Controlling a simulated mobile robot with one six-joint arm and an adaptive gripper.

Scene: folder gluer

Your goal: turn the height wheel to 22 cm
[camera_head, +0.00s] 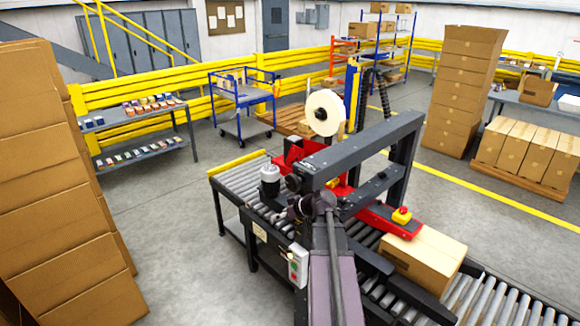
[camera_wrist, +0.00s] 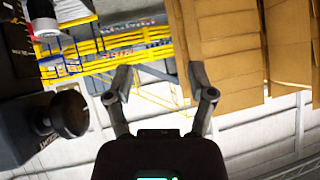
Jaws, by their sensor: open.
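A dark round knob (camera_wrist: 70,114), which looks like the height wheel, sticks out from a black machine housing (camera_wrist: 20,110) at the left of the wrist view. My gripper (camera_wrist: 160,78) is open and empty, its two fingers spread apart. The knob is to the left of the fingers and not between them; no contact shows. In the head view my arm reaches up to the near side of the carton sealer (camera_head: 360,150), and the gripper there is small and partly hidden. No height scale can be read in either view.
A closed carton (camera_head: 425,258) sits on the roller conveyor (camera_head: 240,180) under the sealer. A white tape roll (camera_head: 324,112) stands above the machine. A tall stack of flat cartons (camera_head: 55,190) is at the left. Open floor lies between that stack and the conveyor.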

